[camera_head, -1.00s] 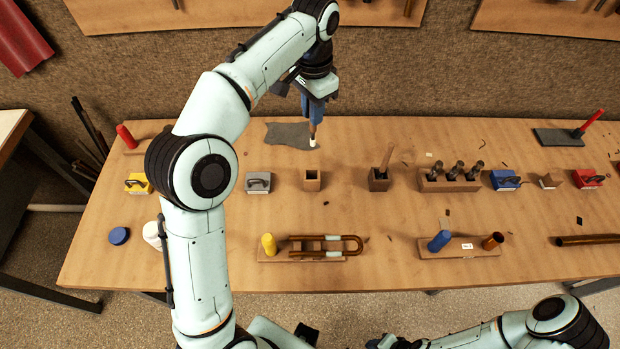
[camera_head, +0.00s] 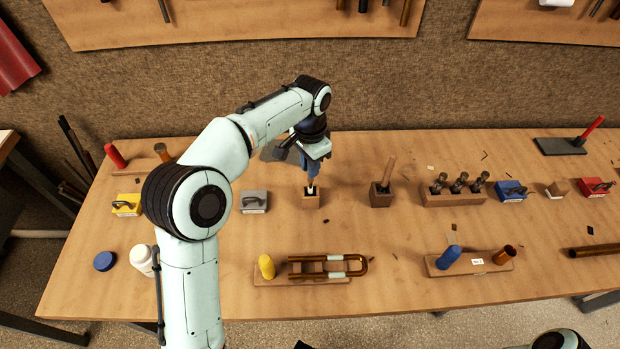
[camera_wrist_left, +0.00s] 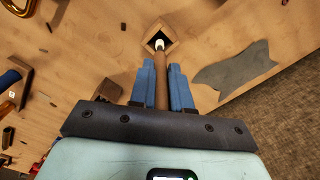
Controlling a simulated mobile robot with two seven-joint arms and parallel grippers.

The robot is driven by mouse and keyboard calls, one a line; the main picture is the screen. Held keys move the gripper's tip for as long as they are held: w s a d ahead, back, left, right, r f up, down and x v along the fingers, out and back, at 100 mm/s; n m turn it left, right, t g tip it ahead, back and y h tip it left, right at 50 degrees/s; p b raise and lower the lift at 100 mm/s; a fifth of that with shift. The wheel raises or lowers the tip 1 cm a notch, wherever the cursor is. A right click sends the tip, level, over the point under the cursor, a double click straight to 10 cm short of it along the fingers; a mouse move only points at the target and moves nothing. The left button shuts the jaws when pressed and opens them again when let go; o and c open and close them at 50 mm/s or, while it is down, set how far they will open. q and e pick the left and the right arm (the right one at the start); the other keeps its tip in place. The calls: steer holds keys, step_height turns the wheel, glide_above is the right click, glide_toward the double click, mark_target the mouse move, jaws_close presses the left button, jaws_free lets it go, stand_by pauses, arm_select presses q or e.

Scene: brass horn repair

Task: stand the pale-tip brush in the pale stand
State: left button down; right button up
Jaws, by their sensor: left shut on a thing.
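The pale stand (camera_head: 311,203) is a small light-wood block with a square dark hole in its top; it also shows in the wrist view (camera_wrist_left: 172,31). My left gripper (camera_head: 313,172) is shut on the pale-tip brush (camera_head: 310,188), directly above the stand. The brush points down, its brown handle between the blue fingers (camera_wrist_left: 161,84) and its white tip (camera_wrist_left: 160,45) at the hole's opening. I cannot tell whether the tip is inside the hole or just above it. My right gripper is out of view.
A darker stand (camera_head: 381,200) holding a wooden stick is to the right, then a block with several dark pieces (camera_head: 453,199). A grey box (camera_head: 254,202) is to the left. A yellow-plugged board with a brass slide (camera_head: 300,280) lies in front. A grey cloth (camera_wrist_left: 227,73) lies behind.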

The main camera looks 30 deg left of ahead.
mark_target(310, 181)
arm_select(q)
steer(key=shift+f+b, duration=0.35)
steer(key=shift+f, duration=1.85)
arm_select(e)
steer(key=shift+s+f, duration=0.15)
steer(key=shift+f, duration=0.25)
arm_select(q)
steer(key=shift+f, duration=0.2)
steer(key=c, duration=1.1)
jaws_free()
step_height(310, 181, up, 12)
steer(key=p, duration=0.2)
steer(key=shift+r+p, duration=0.2)
steer(key=shift+p, duration=0.1)
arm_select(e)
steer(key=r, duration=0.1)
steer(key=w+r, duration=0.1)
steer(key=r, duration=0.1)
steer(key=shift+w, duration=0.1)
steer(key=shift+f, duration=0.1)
